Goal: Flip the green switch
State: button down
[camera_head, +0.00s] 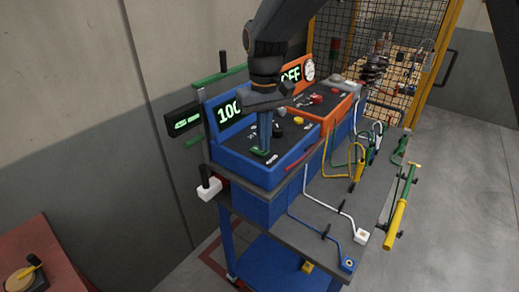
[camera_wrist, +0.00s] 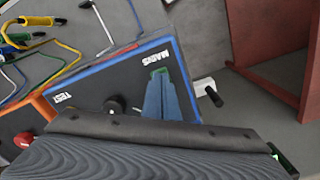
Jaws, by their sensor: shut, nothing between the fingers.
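The green switch (camera_head: 260,153) is on the dark top panel of the blue box (camera_head: 262,178), near its front left part. In the wrist view the green switch (camera_wrist: 158,72) shows just past the fingertips, beside the label MAINS. My gripper (camera_head: 265,146) points down over the switch with its fingers together and nothing between them. In the wrist view my gripper (camera_wrist: 160,84) covers part of the switch. I cannot tell whether the fingertips touch it. The blue box's display (camera_head: 229,110) reads 100, partly hidden by my arm.
Black knobs (camera_head: 278,131) and a yellow button (camera_head: 299,121) sit close by on the blue panel. An orange box (camera_head: 318,108) with a display stands behind it.

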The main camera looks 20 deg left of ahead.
jog(key=shift+f, duration=0.55)
dwell(0.4)
notch_tip(320, 180, up, 7)
jog(key=p, duration=0.5)
dwell(0.3)
jog(key=w+d+f+m+b, duration=0.1)
jog(key=d+f+m+b, duration=0.15)
jog(key=d, duration=0.75)
jog(key=d+f+m+b, duration=0.2)
jog(key=d+f, duration=0.2)
jog(key=d, duration=0.7)
jog(key=s+d+f+m+b, duration=0.1)
jog(key=s+d+f, duration=0.2)
jog(key=d, duration=0.3)
jog(key=s+d+f+m+t+b, duration=0.1)
jog(key=s+d+f+m+b, duration=0.1)
jog(key=d, duration=0.4)
jog(key=s+d+f+m+b, duration=0.1)
jog(key=s+d+f, duration=0.3)
jog(key=s+d, duration=0.2)
jog(key=shift+s+d+b, duration=0.15)
jog(key=shift+d+b, duration=0.25)
jog(key=shift+d, duration=0.05)
